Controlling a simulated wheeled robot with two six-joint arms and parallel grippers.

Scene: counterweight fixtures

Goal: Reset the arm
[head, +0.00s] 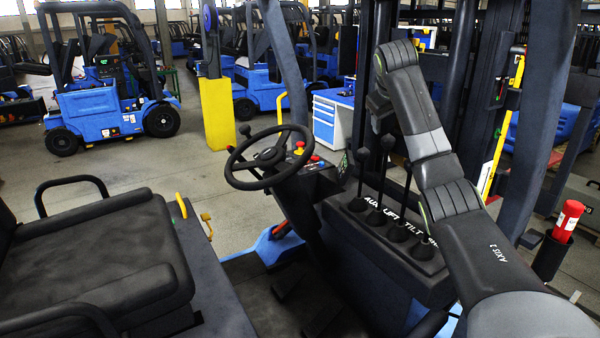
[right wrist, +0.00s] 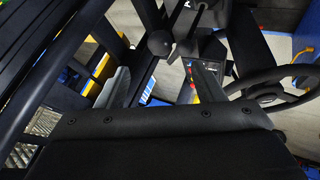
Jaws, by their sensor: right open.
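My right arm comes in from the lower right of the head view, marked "AXIS 2", and reaches up over the lever console. My right gripper (head: 378,112) is at its far end, above the levers, small and dark; it is open, and I see nothing held in it. The lever console (head: 380,215) carries several black levers labelled AUX, LIFT and TILT. One black lever knob (head: 388,142) is just below the gripper, apparently apart from it. A round dark knob also shows near the top of the right wrist view (right wrist: 158,43). My left gripper is not in view.
A black steering wheel (head: 268,158) is left of the console, and a black seat (head: 90,265) is at the left. Dark mast posts stand close behind and right of my arm. A red extinguisher (head: 568,220) is at the far right. Blue forklifts (head: 110,105) stand beyond.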

